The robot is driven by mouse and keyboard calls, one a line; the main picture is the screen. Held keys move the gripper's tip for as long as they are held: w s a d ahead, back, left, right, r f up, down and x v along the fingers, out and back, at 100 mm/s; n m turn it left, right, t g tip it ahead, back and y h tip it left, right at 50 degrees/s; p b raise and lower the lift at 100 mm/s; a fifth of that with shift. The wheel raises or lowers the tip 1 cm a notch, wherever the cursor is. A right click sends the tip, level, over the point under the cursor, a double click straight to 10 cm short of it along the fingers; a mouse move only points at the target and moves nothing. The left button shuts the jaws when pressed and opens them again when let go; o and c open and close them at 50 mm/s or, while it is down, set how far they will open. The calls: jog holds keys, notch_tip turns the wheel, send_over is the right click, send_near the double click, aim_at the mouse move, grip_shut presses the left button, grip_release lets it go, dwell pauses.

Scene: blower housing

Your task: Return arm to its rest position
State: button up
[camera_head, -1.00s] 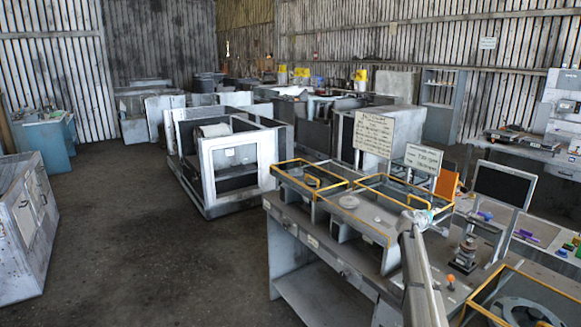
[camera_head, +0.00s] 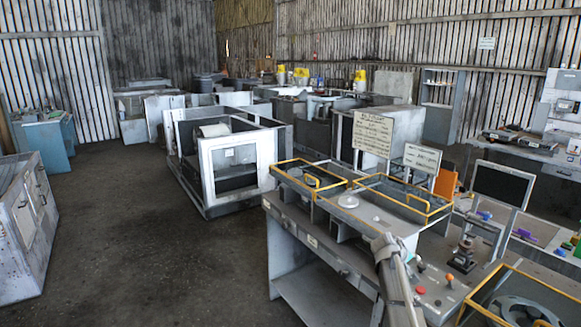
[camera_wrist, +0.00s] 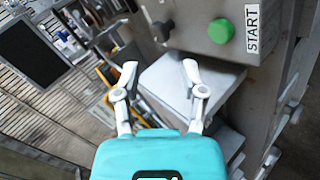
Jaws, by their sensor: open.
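My gripper (camera_wrist: 159,75) shows in the wrist view with its two pale fingers spread apart and nothing between them. Its teal body fills the bottom middle of that view. In the head view my grey arm stands in front of the workbench (camera_head: 318,243) at the lower right. The gripper itself cannot be made out there. In the wrist view, a grey control box (camera_wrist: 190,38) with a green button (camera_wrist: 221,31) and a START label (camera_wrist: 252,30) lies beyond the fingers, apart from them.
Yellow-framed fixtures (camera_head: 405,195) and sign boards (camera_head: 374,134) stand on the bench. A dark monitor (camera_head: 502,185) and another yellow-framed bin (camera_head: 520,300) are to the right. Open floor (camera_head: 120,235) lies left of the bench. White-framed housings (camera_head: 230,165) stand behind.

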jog(key=s+a+f+m+g+y, duration=0.1)
jog(key=s+a+f+g+y, duration=0.1)
jog(key=s+a, duration=1)
jog(key=s+a+f+m+g+y, duration=0.1)
jog(key=s+a+f+g+y, duration=0.2)
jog(key=s+a+y, duration=0.4)
jog(key=s+a+f, duration=0.1)
jog(key=s+a, duration=0.4)
jog(key=s, duration=0.4)
jog(key=shift+f, duration=0.4)
